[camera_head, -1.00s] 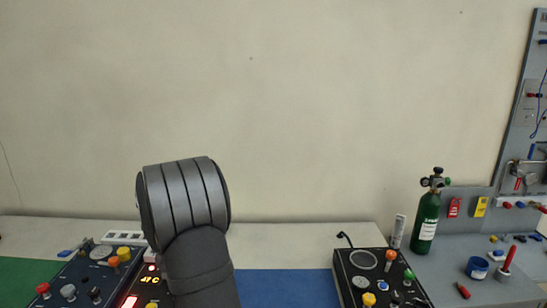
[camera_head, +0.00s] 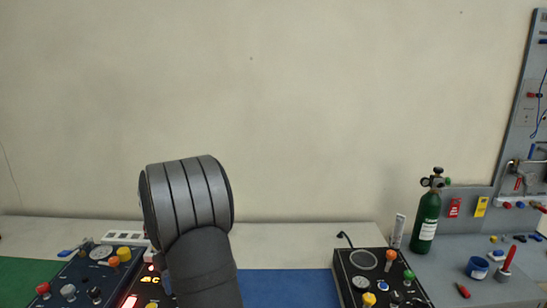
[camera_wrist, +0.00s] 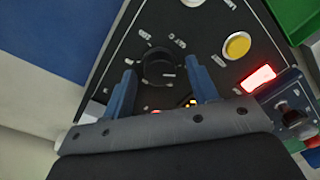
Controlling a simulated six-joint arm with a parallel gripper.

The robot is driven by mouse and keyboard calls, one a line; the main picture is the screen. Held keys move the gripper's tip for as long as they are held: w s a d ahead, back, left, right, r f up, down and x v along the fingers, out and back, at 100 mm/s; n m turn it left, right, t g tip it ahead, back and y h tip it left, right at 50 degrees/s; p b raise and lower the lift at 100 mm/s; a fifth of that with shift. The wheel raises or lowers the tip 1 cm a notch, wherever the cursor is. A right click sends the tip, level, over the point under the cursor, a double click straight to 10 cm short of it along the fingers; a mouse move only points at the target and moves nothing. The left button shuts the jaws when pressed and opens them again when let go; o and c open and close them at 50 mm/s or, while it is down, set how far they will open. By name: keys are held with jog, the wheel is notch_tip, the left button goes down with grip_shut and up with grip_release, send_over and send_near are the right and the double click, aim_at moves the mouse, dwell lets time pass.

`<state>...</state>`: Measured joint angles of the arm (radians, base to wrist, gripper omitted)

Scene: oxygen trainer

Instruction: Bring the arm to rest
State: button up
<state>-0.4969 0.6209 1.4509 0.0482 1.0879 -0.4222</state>
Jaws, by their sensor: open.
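My gripper (camera_wrist: 158,88) shows in the wrist view with its two blue fingers apart and nothing between them. It is open above a black control panel (camera_wrist: 112,72). A round black knob (camera_wrist: 158,66) on the panel appears in the gap between the fingertips. I cannot tell how far above it the fingers are. A yellow button (camera_wrist: 237,45) and a lit red light (camera_wrist: 258,79) sit to the right. In the head view my arm stands in front of the panel, and the gripper is hidden there.
A black panel (camera_head: 347,284) with coloured knobs stands right of my arm. A green oxygen cylinder (camera_head: 425,220) stands farther right, near a blue tape roll (camera_head: 477,268). Another panel (camera_head: 82,272) is at the left. A blue mat (camera_head: 290,288) lies clear between.

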jog(key=m, duration=0.6)
dwell(0.4)
dwell(0.3)
